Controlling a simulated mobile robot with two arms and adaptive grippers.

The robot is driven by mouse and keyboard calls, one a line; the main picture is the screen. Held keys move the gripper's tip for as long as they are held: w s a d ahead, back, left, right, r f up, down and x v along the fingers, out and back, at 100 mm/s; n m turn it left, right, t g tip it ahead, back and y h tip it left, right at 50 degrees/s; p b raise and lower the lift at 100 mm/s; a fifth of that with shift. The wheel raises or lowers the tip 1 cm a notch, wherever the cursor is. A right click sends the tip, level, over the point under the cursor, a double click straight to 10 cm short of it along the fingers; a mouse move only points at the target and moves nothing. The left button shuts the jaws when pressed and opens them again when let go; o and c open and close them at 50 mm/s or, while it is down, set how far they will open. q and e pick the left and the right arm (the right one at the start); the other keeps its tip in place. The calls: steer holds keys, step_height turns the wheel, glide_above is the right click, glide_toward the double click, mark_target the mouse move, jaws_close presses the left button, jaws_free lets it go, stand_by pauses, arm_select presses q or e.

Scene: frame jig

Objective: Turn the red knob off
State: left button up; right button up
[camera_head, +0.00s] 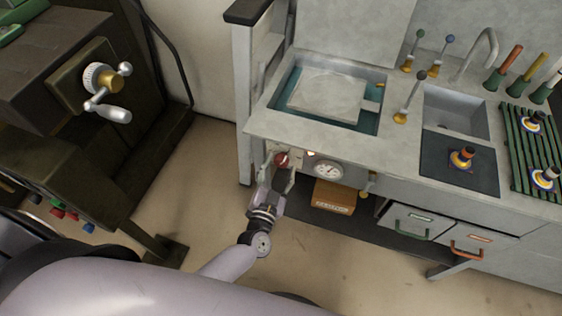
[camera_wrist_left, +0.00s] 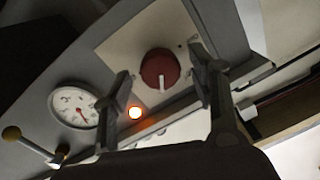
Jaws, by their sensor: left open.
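The red knob (camera_wrist_left: 160,70) sits on a pale plate on the front of the grey bench; its white pointer mark points down in the left wrist view. A small orange lamp (camera_wrist_left: 135,112) glows beside it. In the head view the red knob (camera_head: 283,158) shows at the bench's front left, just past my left gripper (camera_head: 280,170). My left gripper is open in the left wrist view (camera_wrist_left: 163,85), with one finger to each side of the knob. I cannot tell whether the fingers touch it. My right gripper is not in view.
A round dial gauge (camera_head: 326,170) is on the bench front right of the knob, and it also shows in the left wrist view (camera_wrist_left: 73,105). A brass-ended lever (camera_head: 367,185) hangs farther right. A cardboard box (camera_head: 334,197) lies below. A dark machine (camera_head: 60,100) stands left.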

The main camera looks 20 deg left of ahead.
arm_select(q)
steer(key=shift+w, duration=1.1)
steer(key=shift+c, duration=0.6)
steer(key=shift+c, duration=0.6)
steer(key=c, duration=0.9)
